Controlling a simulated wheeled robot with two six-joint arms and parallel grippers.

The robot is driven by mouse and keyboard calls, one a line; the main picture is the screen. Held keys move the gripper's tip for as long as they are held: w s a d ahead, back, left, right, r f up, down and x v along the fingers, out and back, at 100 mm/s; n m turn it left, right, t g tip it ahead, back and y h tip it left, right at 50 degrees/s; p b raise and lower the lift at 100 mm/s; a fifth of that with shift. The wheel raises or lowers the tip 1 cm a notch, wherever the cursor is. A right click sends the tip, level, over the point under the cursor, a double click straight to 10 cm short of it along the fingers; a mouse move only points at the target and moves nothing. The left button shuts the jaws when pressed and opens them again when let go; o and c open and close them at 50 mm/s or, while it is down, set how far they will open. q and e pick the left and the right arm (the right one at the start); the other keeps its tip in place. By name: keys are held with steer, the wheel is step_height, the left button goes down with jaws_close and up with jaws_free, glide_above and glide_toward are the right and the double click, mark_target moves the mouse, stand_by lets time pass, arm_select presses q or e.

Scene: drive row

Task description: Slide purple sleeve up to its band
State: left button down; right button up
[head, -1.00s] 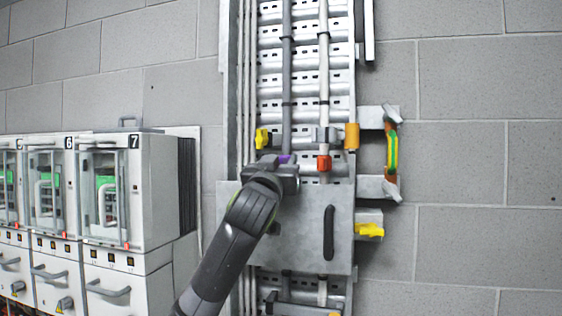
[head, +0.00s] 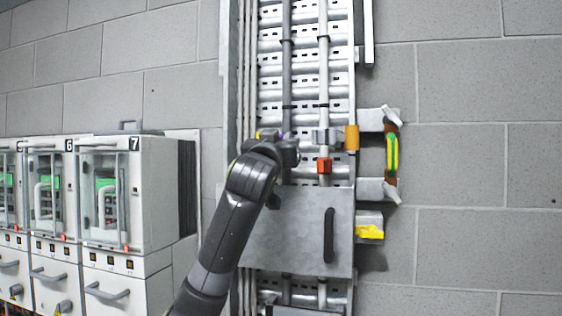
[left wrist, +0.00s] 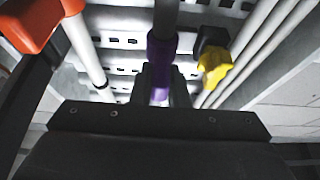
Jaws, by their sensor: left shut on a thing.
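The purple sleeve (head: 286,135) sits around the dark grey pipe (head: 288,70), mostly hidden by my gripper in the head view. In the left wrist view the purple sleeve (left wrist: 160,52) shows clearly on the pipe. My left gripper (head: 286,146) is shut on the sleeve; its fingers (left wrist: 161,90) straddle it in the wrist view. A dark band (head: 288,105) rings the pipe above the sleeve, with bare pipe visible between them. My right gripper is not in view.
A yellow clip (left wrist: 214,65) is close beside the pipe. A red-orange collar (head: 324,166) is on the pale pipe (head: 324,80) to the right. A grey cover plate (head: 290,235) with a black handle stands below. Cabinets (head: 125,190) stand at the left.

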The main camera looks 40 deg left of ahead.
mark_target(286, 107)
arm_select(q)
step_height(286, 107, up, 6)
steer(key=shift+f, duration=0.1)
steer(key=shift+s+r, duration=0.15)
steer(key=shift+r, duration=0.25)
steer(key=c, duration=1.4)
jaws_free()
steer(key=shift+w+f, duration=0.1)
steer(key=shift+w, duration=0.1)
steer(key=shift+s+d+f+b, duration=0.1)
steer(key=shift+s+f+b, duration=0.15)
steer(key=shift+s+b, duration=0.1)
steer(key=b+v, duration=1)
steer(key=v, duration=0.6)
steer(key=shift+s+d, duration=0.15)
steer(key=shift+s, duration=0.05)
